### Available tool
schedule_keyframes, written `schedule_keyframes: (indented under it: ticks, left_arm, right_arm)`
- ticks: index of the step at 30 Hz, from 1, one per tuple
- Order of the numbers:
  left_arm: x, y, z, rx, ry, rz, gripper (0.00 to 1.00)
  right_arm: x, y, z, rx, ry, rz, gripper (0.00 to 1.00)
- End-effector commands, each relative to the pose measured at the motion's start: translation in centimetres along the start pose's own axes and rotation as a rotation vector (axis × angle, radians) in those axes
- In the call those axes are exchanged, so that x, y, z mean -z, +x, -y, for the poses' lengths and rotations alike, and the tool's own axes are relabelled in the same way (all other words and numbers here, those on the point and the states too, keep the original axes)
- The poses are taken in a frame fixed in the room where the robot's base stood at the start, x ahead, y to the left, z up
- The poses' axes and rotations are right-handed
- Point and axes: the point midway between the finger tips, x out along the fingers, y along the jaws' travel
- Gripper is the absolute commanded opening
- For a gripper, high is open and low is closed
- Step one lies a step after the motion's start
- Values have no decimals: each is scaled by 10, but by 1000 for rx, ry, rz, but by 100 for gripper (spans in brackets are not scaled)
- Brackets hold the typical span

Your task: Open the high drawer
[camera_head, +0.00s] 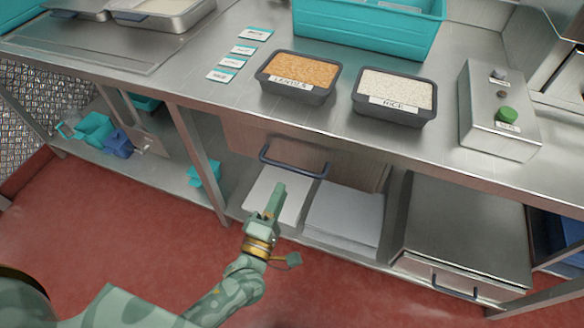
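The high drawer (250,138) sits just under the counter, with a dark blue bar handle (293,172) on its front. I cannot tell whether it is fully shut. My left gripper (277,198) is below and slightly left of the handle, in front of the shelf. It points up toward the handle and appears apart from it. I see nothing held in it, but its finger gap is not clear from this angle. My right gripper is not in view.
A low drawer unit (468,235) with its own handle (455,290) stands at right. White paper stacks (345,215) lie on the shelf below the high drawer. Lentils (300,72) and rice (396,92) tubs and a green-button box (500,115) stand on the counter. Red floor is clear in front.

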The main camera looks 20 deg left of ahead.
Motion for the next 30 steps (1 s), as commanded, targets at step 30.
schedule_keyframes:
  ticks: [30]
  left_arm:
    - [0, 81, 1, 2, 2, 0, 0]
  right_arm:
    - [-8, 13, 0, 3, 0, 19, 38]
